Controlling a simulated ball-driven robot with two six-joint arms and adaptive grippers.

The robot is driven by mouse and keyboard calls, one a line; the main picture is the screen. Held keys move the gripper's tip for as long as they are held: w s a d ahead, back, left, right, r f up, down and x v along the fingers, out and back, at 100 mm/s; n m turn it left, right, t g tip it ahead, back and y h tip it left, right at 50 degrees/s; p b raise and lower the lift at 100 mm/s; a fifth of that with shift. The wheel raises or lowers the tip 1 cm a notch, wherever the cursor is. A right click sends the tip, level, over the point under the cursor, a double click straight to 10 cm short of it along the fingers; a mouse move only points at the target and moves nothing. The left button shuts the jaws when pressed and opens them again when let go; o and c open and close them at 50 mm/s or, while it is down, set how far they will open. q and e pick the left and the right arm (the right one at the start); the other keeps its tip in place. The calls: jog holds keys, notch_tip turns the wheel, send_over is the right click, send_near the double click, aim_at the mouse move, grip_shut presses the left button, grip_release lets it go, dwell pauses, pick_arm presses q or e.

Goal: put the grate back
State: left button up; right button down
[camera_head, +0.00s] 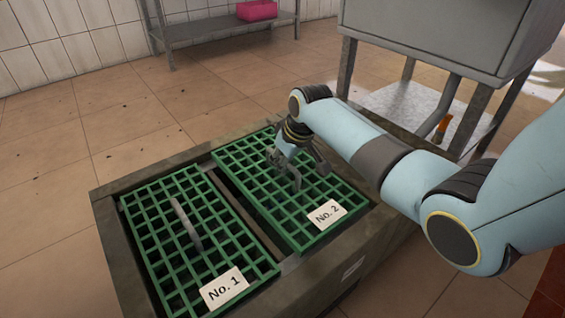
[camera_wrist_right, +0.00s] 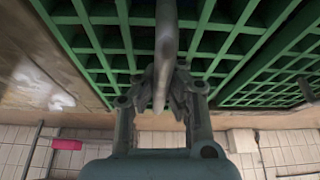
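The green grate labelled No. 2 (camera_head: 257,165) lies over the right side of a stone-walled pit (camera_head: 103,222) in the head view. A grey bar handle (camera_head: 296,181) stands up from it. My right gripper (camera_head: 284,165) is down at this handle. In the right wrist view the fingers (camera_wrist_right: 167,95) are closed around the grey handle (camera_wrist_right: 166,35), with green grate bars (camera_wrist_right: 100,40) behind it. I cannot tell whether the grate rests fully in its seat. My left gripper is not in view.
A second green grate, labelled No. 1 (camera_head: 160,215), covers the left side, with its own handle (camera_head: 186,225). A dark gap (camera_head: 232,195) runs between the grates. A grey metal unit on legs (camera_head: 430,35) stands behind right. A shelf (camera_head: 215,27) holds a pink bin (camera_head: 257,10).

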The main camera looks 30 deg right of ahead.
jog(key=shift+w+f, duration=0.15)
jog(key=shift+f, duration=0.3)
